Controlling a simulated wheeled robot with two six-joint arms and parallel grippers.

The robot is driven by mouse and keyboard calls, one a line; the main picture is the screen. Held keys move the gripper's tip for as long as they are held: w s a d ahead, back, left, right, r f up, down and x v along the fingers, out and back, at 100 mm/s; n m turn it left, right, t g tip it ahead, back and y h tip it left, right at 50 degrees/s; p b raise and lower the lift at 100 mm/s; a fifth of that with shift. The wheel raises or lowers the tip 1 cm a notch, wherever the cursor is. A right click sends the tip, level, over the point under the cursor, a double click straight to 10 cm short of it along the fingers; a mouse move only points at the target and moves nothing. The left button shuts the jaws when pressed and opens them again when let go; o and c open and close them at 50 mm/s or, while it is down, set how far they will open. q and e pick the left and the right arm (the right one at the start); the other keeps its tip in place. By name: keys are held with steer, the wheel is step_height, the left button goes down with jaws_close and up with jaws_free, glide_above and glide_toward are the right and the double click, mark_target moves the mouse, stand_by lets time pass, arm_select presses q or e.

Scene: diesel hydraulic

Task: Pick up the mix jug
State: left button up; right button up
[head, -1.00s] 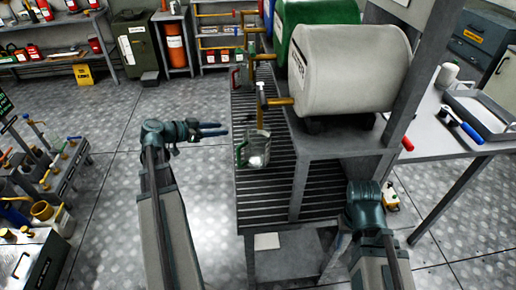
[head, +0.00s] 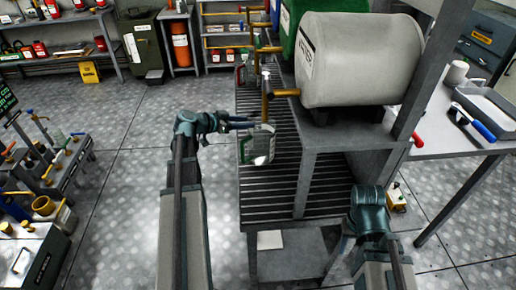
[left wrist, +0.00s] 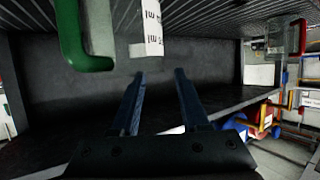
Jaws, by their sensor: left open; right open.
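The mix jug (head: 260,149) is a clear jug with a green handle on its left side, upright on the slatted bench. My left gripper (head: 248,123) is level with the jug's rim, at its upper left; I cannot tell whether they touch. In the left wrist view the jug's green handle (left wrist: 80,45) and a white label (left wrist: 152,28) show at the top. The open fingers of my left gripper (left wrist: 160,73) lie below them in that picture, with nothing between them. My right gripper (head: 370,203) is low at the bench's right front; its fingers are mostly hidden.
A large white tank (head: 362,62) stands on a raised shelf right of the jug, with a yellow-handled tap (head: 285,93) just above the jug. Another jug with a red handle (head: 239,74) stands farther back. The slats (head: 268,205) in front are clear.

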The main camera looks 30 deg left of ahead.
mark_target(259, 122)
arm_select(q)
steer(key=b+x, duration=0.1)
steer(key=x, duration=0.3)
steer(key=shift+w+f, duration=0.15)
jaws_close()
steer(key=shift+d, duration=0.1)
stand_by(1.1)
